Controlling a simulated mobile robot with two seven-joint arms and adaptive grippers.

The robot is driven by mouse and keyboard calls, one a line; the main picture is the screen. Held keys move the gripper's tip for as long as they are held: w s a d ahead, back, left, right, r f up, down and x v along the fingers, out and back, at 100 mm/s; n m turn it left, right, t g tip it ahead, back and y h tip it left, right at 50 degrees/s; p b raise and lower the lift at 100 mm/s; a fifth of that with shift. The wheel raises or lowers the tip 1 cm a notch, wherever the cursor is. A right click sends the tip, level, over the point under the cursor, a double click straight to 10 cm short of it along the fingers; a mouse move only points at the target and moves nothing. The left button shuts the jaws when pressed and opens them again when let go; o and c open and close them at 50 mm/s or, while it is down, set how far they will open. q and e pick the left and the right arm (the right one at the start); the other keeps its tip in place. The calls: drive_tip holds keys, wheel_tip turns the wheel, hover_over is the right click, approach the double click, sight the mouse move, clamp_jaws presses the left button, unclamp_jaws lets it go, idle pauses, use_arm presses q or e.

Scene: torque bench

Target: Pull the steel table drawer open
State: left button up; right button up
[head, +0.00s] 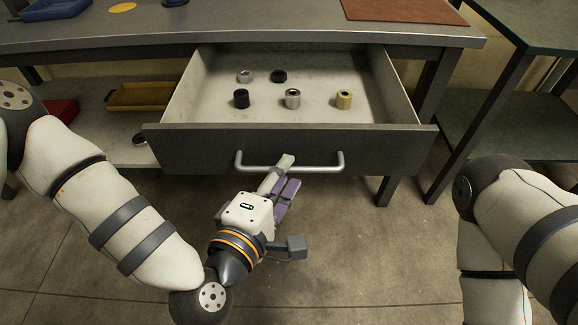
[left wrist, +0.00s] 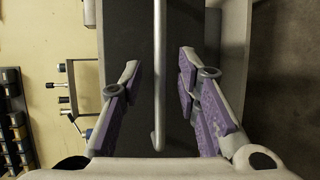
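The steel table drawer (head: 200,150) stands pulled out from under the bench top, its inside showing. Its bar handle (head: 322,169) runs across the middle of the dark front panel. My left gripper (head: 286,172) is at the handle, one light finger reaching over the bar in the head view. In the left wrist view the handle (left wrist: 158,100) passes between the two spread, purple-padded fingers, with a gap on each side. The left gripper is open around the bar, not clamped. My right arm shows at the lower right, but its gripper is out of view.
Several small cylinders, including a gold one (head: 344,99) and a black one (head: 241,98), stand in the drawer. A yellow tray (head: 140,97) lies on the lower shelf at left. A second table (head: 535,25) stands at right. The floor before the drawer is clear.

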use_arm(q)
drive_tip(key=v, duration=0.5)
drive_tip(key=s+a+f+m+g+p, duration=0.1)
drive_tip(key=s+f+m+g+p, duration=0.1)
drive_tip(key=s+f+m+g, duration=0.4)
drive_tip(key=s+a+f+m+g+p, duration=0.25)
drive_tip(key=s+f, duration=0.25)
drive_tip(key=s, duration=0.4)
drive_tip(key=s+a+f+m+g+y+p, duration=0.1)
drive_tip(key=s+a+m+g+y+p, duration=0.3)
drive_tip(key=s+a+g, duration=0.4)
drive_tip(key=s+a+m+y, duration=0.1)
drive_tip(key=s+a+y, duration=0.1)
drive_tip(key=s+a, duration=0.5)
drive_tip(key=shift+s+a, duration=0.35)
drive_tip(key=shift+s, duration=0.9)
use_arm(e)
drive_tip(key=w+r+t, duration=0.3)
drive_tip(key=w+r, duration=0.5)
drive_tip(key=r, duration=0.1)
drive_tip(key=shift+r, duration=0.15)
